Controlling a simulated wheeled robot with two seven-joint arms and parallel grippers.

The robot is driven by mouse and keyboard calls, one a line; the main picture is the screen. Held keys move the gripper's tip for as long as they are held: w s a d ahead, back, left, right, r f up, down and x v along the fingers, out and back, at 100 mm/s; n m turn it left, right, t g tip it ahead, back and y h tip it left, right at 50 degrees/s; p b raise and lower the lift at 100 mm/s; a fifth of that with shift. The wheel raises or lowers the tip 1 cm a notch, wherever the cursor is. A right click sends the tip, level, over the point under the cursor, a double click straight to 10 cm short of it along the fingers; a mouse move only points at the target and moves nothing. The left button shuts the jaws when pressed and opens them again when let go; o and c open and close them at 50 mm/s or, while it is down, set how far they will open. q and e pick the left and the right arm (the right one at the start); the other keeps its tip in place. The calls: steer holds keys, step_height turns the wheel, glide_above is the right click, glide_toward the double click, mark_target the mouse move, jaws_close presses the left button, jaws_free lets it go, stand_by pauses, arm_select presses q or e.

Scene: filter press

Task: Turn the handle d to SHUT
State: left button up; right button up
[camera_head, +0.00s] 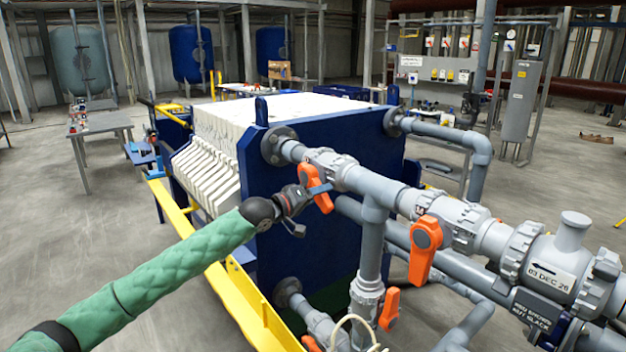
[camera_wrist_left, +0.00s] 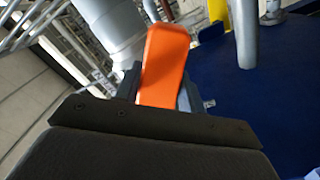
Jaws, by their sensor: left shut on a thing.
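An orange valve handle (camera_head: 314,182) sits on the upper grey pipe close to the blue press plate. My left gripper (camera_head: 307,194) is at this handle, its green-sleeved arm coming in from the lower left. In the left wrist view the orange handle (camera_wrist_left: 165,62) stands between the two dark fingers (camera_wrist_left: 158,88), which are shut on it. A second orange handle (camera_head: 424,250) hangs down from the same pipe further right. A third orange handle (camera_head: 389,309) is on the lower vertical pipe. I cannot read which letter marks each handle. My right gripper is not in view.
The blue press end plate (camera_head: 320,150) and white filter plates (camera_head: 212,172) stand behind the gripper. A yellow rail (camera_head: 178,217) runs along the press's left side. Grey pipes fill the right foreground. Open floor (camera_head: 60,240) lies to the left.

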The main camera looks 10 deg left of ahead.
arm_select(q)
steer(key=shift+w+a+f+m+b, duration=0.25)
steer(key=shift+f+m, duration=0.1)
steer(key=shift+m, duration=0.2)
steer(key=shift+w+a+f+m+b, duration=0.1)
steer(key=shift+a+f+m+b, duration=0.1)
steer(key=shift+f+m, duration=0.25)
steer(key=w+a+m, duration=0.1)
steer(key=m, duration=0.2)
steer(key=a+m+p, duration=0.1)
steer(key=m, duration=0.2)
steer(key=w+a+m, duration=0.1)
steer(key=m, duration=0.2)
steer(key=shift+w+a+f, duration=0.2)
steer(key=shift+w+f, duration=0.05)
steer(key=shift+w, duration=0.05)
steer(key=o, duration=0.9)
steer(key=shift+c, duration=0.2)
steer(key=shift+o, duration=1.4)
steer(key=shift+w+a+f+p, duration=0.1)
steer(key=shift+a+f+p, duration=0.05)
steer(key=shift+p, duration=0.15)
